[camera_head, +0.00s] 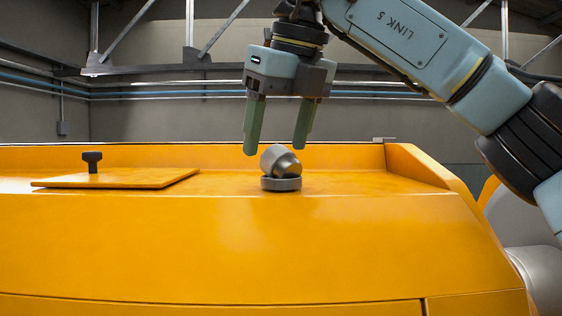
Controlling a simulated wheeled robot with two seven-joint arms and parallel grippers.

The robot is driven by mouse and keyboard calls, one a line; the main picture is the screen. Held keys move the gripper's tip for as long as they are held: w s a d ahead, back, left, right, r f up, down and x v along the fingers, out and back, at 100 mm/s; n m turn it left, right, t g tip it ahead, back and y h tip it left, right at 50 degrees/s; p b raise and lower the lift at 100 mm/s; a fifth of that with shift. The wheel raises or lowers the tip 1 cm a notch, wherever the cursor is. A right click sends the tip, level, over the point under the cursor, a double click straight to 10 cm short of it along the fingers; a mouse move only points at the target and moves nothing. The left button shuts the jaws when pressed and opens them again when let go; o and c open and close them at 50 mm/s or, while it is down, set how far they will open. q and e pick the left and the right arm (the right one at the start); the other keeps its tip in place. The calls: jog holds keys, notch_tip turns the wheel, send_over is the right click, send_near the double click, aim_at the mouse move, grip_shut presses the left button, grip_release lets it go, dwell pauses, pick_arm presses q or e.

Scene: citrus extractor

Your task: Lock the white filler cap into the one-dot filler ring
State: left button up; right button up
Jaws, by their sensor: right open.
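My right gripper (276,149) comes down from above with its two green fingers spread, open and empty. Just below the fingertips is a short grey metallic cylinder, seemingly the filler cap (279,160). It looks grey rather than clearly white, and it sits tilted on a low grey ring (281,185) on the orange machine top. The fingertips are at about the height of the cap's upper part, one to each side in the picture; no contact is visible. No dot mark can be made out on the ring. My left gripper is not in view.
An orange flat panel (120,178) with a dark knob (92,161) lies on the left of the orange machine top (230,215). A raised orange side edge (417,166) bounds the right. The surface around the ring is clear.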

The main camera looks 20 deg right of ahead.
aim_at(276, 145)
jog(key=x, duration=0.2)
jog(key=shift+w+f, duration=0.2)
jog(key=shift+w, duration=0.1)
jog(key=shift+s, duration=0.15)
jog(key=c, duration=1.1)
jog(key=shift+r, duration=0.25)
jog(key=shift+r, duration=4.85)
